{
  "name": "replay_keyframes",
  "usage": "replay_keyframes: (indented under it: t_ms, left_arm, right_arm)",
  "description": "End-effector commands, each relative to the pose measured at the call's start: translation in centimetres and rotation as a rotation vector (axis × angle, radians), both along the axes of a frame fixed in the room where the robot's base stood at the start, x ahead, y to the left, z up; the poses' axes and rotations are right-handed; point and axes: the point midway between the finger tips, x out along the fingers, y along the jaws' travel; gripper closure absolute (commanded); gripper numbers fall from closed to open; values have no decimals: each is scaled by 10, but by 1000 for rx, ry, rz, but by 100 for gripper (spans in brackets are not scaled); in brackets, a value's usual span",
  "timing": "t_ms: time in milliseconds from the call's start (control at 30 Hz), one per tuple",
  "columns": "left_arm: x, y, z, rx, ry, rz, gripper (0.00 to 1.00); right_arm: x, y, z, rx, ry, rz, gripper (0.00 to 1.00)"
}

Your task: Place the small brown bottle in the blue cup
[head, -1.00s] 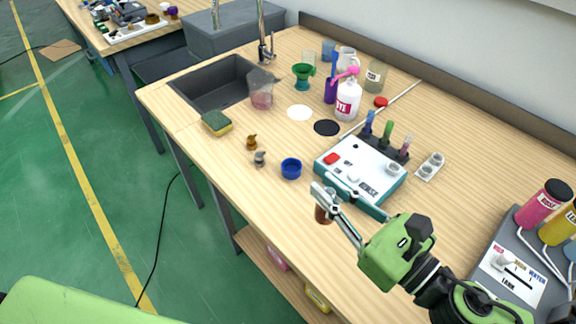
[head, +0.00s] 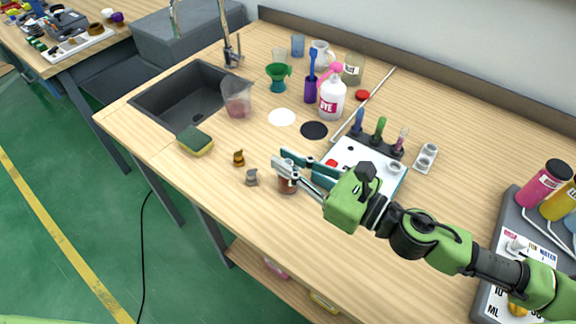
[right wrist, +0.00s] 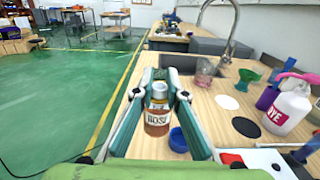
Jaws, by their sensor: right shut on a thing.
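The small brown bottle (head: 288,185) is held upright between the fingers of my right gripper (head: 285,167). In the right wrist view the bottle (right wrist: 157,118) has a pale neck and a label that seems to read ROSE. The fingers of my right gripper (right wrist: 160,92) close on its sides. The blue cup (right wrist: 178,140) shows in the right wrist view just right of the bottle, partly behind a finger. In the head view the cup is hidden behind the bottle and gripper. I cannot tell how high the bottle is above the table. My left gripper is out of view.
A brown piece (head: 238,157) and a grey piece (head: 251,177) stand left of the bottle. A sponge (head: 195,141), sink (head: 190,103) and dye bottle (head: 332,98) are farther back.

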Motion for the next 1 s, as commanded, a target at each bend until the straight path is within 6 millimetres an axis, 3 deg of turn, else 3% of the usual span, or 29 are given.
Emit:
replay_keyframes:
  t_ms: [100,200,400,633,800,1000]
  left_arm:
    - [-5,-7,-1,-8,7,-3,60]
    - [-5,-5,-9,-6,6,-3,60]
    - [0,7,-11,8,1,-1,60]
    - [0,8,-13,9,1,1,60]
    - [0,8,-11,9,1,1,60]
    - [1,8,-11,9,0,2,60]
  right_arm:
    - [29,-1,-12,2,0,-3,100]
    - [43,-1,-36,4,4,-2,100]
    - [65,-2,-58,3,0,-1,100]
    - [76,-3,-73,3,2,-2,100]
    - [75,-3,-96,3,4,-1,100]
    - [74,-3,-100,2,0,0,100]
